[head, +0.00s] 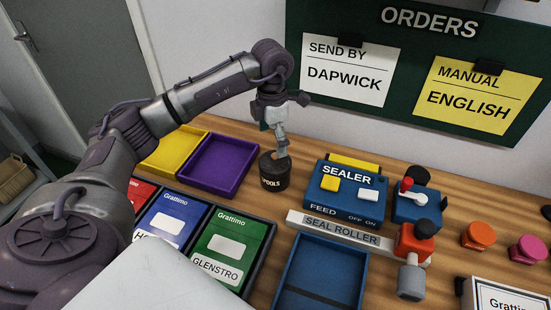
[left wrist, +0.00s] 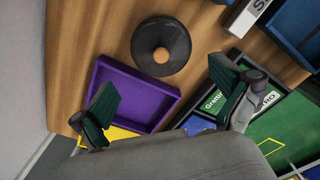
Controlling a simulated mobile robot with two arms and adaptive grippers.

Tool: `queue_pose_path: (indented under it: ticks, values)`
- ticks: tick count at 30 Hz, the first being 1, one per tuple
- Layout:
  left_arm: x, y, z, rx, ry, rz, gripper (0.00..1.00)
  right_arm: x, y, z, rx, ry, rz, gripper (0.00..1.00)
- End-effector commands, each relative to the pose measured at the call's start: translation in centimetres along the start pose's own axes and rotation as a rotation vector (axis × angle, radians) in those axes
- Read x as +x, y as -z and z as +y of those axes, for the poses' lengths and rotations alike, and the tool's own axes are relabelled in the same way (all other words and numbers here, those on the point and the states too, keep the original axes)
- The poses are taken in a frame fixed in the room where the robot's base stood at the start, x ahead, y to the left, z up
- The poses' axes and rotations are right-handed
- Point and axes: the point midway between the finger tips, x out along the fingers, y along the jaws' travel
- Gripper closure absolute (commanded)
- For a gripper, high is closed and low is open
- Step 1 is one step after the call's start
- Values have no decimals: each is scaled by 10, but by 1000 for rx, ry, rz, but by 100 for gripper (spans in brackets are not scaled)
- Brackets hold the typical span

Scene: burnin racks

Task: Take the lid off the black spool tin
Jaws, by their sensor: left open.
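The black spool tin (head: 275,175) stands upright on the wooden bench, with part of its "SPOOLS" label showing. Its round black lid (left wrist: 150,38) with a wooden knob (left wrist: 161,55) is on top, seen from above in the left wrist view. My left gripper (head: 281,152) hangs over the tin in the head view and hides part of its top. In the left wrist view the gripper's two green-padded fingers (left wrist: 165,82) are wide apart with nothing between them, and the knob lies beyond the fingertips. My right gripper is not in view.
A purple tray (head: 221,163) and a yellow tray (head: 174,150) lie left of the tin. The blue sealer (head: 349,190) stands close on its right. Grattimo boxes (head: 232,240) and a blue tray (head: 320,268) are in front. The orders board (head: 420,70) is behind.

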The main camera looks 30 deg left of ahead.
Motion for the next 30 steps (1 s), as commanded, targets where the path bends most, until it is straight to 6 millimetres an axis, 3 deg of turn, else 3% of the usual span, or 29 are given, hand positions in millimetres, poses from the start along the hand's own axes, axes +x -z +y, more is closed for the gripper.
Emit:
queue_pose_path:
  ticks: [5, 12, 21, 30]
  values:
    - [14, -2, -2, 1, 3, 3, 0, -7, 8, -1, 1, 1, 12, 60]
    - [48, -6, -3, 0, 2, 2, 0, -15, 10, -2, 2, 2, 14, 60]
    - [54, -6, -3, 1, 0, -1, 0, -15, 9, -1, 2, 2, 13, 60]
    - [54, -6, -3, 1, 0, -1, 48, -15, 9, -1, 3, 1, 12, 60]
